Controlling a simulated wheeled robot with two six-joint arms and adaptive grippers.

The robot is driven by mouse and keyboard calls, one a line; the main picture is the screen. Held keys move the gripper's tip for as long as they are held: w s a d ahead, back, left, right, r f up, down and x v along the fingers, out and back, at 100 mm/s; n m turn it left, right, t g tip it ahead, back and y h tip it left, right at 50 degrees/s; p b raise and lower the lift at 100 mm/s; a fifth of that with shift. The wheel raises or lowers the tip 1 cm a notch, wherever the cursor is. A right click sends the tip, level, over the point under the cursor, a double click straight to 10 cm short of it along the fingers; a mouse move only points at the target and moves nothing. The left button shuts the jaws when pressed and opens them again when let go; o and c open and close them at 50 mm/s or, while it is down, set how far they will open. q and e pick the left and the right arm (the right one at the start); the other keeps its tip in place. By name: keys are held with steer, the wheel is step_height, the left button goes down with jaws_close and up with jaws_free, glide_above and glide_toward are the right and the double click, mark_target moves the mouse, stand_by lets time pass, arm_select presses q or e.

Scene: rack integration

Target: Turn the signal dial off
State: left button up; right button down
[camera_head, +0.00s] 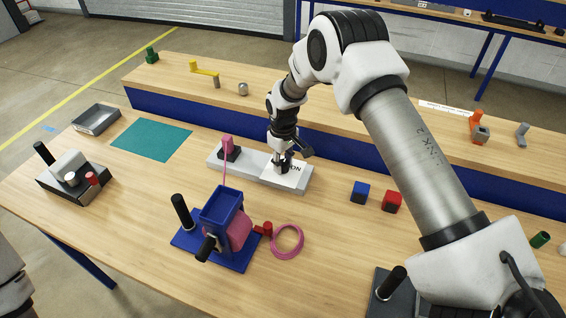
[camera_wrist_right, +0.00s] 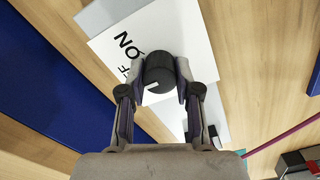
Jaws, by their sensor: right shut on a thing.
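The signal dial (camera_wrist_right: 158,72) is a round black knob with a short white mark, on a white plate (camera_wrist_right: 170,25) lettered ON, with part of another word below it. In the wrist view, the white mark lies at the knob's lower left. In the head view, the plate (camera_head: 296,176) sits on the right part of a grey base (camera_head: 242,171). My right gripper (camera_head: 281,166) points down over the plate, its fingers shut on the knob's two sides. The knob is mostly hidden there. In the wrist view my right gripper (camera_wrist_right: 160,78) straddles the knob. My left gripper is not shown.
A pink connector (camera_head: 227,145) stands on the base's left part, with a pink cable running to a blue spool holder (camera_head: 222,205). A blue cube (camera_head: 360,191) and a red cube (camera_head: 391,202) are at right. A teal mat (camera_head: 152,139) lies at left. A raised shelf runs behind.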

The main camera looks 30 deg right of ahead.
mark_target(283, 162)
steer(key=c, duration=0.8)
jaws_free()
step_height(283, 162, up, 12)
steer(key=shift+f, duration=0.1)
